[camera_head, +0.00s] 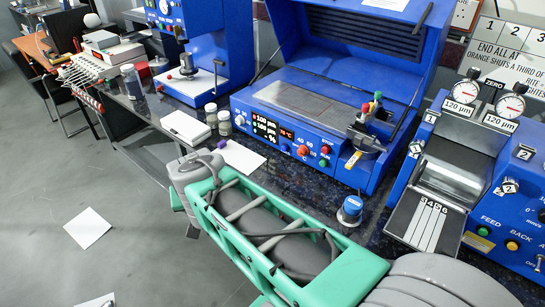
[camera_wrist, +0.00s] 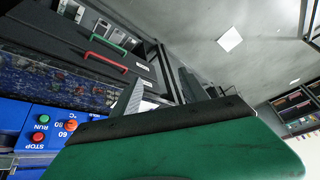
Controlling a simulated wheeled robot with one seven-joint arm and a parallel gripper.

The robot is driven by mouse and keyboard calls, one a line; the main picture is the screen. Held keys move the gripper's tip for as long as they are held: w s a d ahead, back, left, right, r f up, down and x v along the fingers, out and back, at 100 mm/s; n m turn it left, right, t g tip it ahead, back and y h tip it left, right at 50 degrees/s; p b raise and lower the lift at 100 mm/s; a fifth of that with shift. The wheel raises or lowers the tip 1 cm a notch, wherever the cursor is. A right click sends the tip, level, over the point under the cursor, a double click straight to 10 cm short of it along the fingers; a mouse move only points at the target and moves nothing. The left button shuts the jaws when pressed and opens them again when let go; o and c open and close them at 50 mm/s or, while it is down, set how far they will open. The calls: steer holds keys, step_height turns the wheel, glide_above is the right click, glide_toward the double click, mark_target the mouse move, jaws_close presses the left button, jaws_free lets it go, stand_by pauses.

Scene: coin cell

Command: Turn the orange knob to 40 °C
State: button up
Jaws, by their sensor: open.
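The orange knob (camera_head: 303,150) sits low on the front panel of the blue machine with the raised lid. Small temperature numbers are printed around it; its pointer is too small to read. In the wrist view the knob (camera_wrist: 71,125) is at the lower left, beside the 60 and 80 marks. My gripper (camera_wrist: 160,92) is open, its grey fingers apart with nothing between them. It is clear of the knob, which lies to its left in that view. In the head view my green arm crosses the foreground, and I cannot make out the fingers.
A green RUN button (camera_head: 326,149) and a red STOP button (camera_head: 323,162) are right of the knob. Two small jars (camera_head: 224,122), a white box (camera_head: 186,127) and a white sheet (camera_head: 241,157) lie left. A blue-capped container (camera_head: 350,210) stands near the front edge.

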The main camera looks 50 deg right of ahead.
steer(key=w+d+f+m+t+h+b, duration=0.1)
steer(key=w+d+f+m+h+b, duration=0.25)
steer(key=d+f+m, duration=0.55)
steer(key=m+h+b, duration=0.6)
steer(key=b, duration=0.1)
glide_toward(301, 153)
steer(key=w+a+f, duration=0.1)
steer(key=a, duration=0.1)
steer(key=w+a+f, duration=0.1)
steer(key=a, duration=0.1)
steer(key=w+a+f, duration=0.1)
steer(key=w+f, duration=0.1)
steer(key=shift+w+a, duration=0.1)
steer(key=shift+a, duration=0.3)
steer(key=s+d+m+h, duration=0.1)
steer(key=d, duration=0.1)
steer(key=d+r+m+h+b, duration=0.1)
steer(key=d, duration=0.1)
steer(key=s+d+m+h, duration=0.1)
steer(key=d, duration=0.1)
steer(key=shift+s+d+r+m, duration=0.15)
steer(key=shift+s+d+m, duration=0.2)
steer(key=shift+s+m, duration=0.05)
steer(key=x, duration=0.6)
steer(key=shift+w+d, duration=0.25)
steer(key=shift+d, duration=0.15)
steer(key=shift+c, duration=0.5)
jaws_close()
